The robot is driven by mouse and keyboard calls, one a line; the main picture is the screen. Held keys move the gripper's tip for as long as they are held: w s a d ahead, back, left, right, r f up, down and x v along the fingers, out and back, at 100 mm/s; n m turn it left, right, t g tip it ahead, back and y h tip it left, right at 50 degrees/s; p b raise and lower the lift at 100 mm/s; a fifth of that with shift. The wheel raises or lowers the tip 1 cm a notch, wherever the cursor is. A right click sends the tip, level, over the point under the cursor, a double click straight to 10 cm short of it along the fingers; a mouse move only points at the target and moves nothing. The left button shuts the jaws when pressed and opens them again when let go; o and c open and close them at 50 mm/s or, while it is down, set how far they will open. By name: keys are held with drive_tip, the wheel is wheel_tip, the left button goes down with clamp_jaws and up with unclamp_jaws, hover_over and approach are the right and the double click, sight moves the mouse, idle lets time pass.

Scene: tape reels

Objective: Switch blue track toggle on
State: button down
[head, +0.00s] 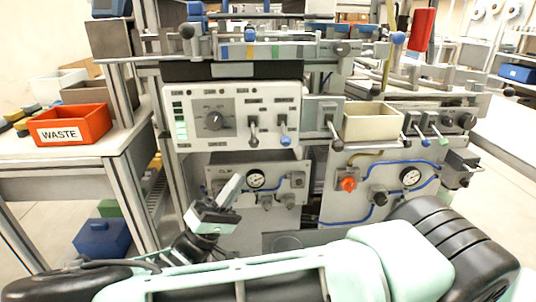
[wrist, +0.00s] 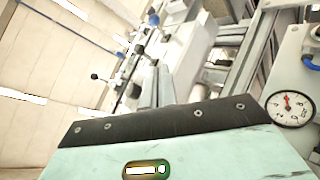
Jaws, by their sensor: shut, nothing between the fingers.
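A blue-tipped toggle lever (head: 285,139) points down on the white control panel (head: 195,97). A black-tipped lever (head: 253,139) hangs beside it to the left. Another blue-tipped lever (head: 426,141) points down farther right. The labels are too small to read, so I cannot tell which is the blue track toggle. My gripper (head: 236,182) is shut and empty, in front of the lower panel, below and left of the first blue-tipped lever and apart from it. The wrist view shows the closed fingers (wrist: 159,86), tilted, with no blue-tipped lever clearly visible by their tips.
A black dial (head: 213,120) sits left of the levers. The cream bin (head: 371,122) stands to the right. Below are gauges (head: 256,180), a red-orange knob (head: 348,184) and blue tubing. The orange WASTE bin (head: 70,126) is on the left table.

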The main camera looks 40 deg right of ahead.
approach(284, 134)
wheel_tip(284, 134, up, 2)
drive_tip(key=w+d, duration=0.2)
drive_tip(key=w, duration=0.1)
drive_tip(key=shift+s+d+r, duration=0.3)
drive_tip(key=shift+s+r, duration=0.15)
drive_tip(key=shift+s, duration=0.3)
drive_tip(key=shift+s+d+r, duration=0.25)
drive_tip(key=shift+s+r, duration=0.2)
drive_tip(key=shift+s, duration=0.35)
drive_tip(key=shift+r+p, duration=0.1)
drive_tip(key=shift+p, duration=0.2)
drive_tip(key=shift+s+a+r+n+t+p, duration=0.1)
drive_tip(key=shift+r+n+t+p, duration=0.05)
drive_tip(key=shift+n+t+p, duration=0.6)
